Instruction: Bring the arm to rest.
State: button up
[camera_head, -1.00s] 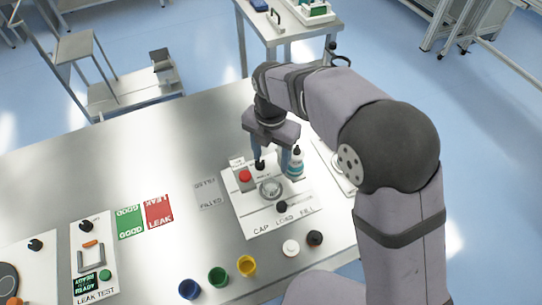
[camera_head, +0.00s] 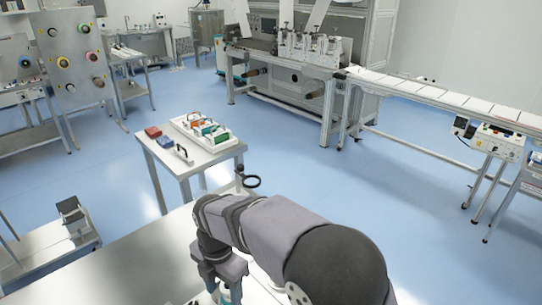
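My gripper (camera_head: 222,288) is at the bottom edge of the view, low over the steel workbench (camera_head: 125,272). Its fingertips are cut off by the frame, so I cannot see whether they are apart or closed. A small piece of a teal and white bottle shows at the fingers, mostly hidden. My arm reaches in from the lower right and is bent over the bench.
A conveyor (camera_head: 440,98) runs along the right. Open blue floor lies between.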

jog(key=s+d+f+m, duration=0.1)
jog(key=s+d+m, duration=0.2)
jog(key=d+m, duration=0.6)
jog(key=s+d+f+m, duration=0.1)
jog(key=s+d+m, duration=0.3)
jog(key=d+m, duration=0.5)
jog(key=s+d+f+m, duration=0.1)
jog(key=s+d+m, duration=0.3)
jog(key=d+m, duration=0.5)
jog(key=shift+d+f+m+b, duration=0.3)
jog(key=shift+m+b, duration=0.15)
jog(key=shift+m, duration=0.75)
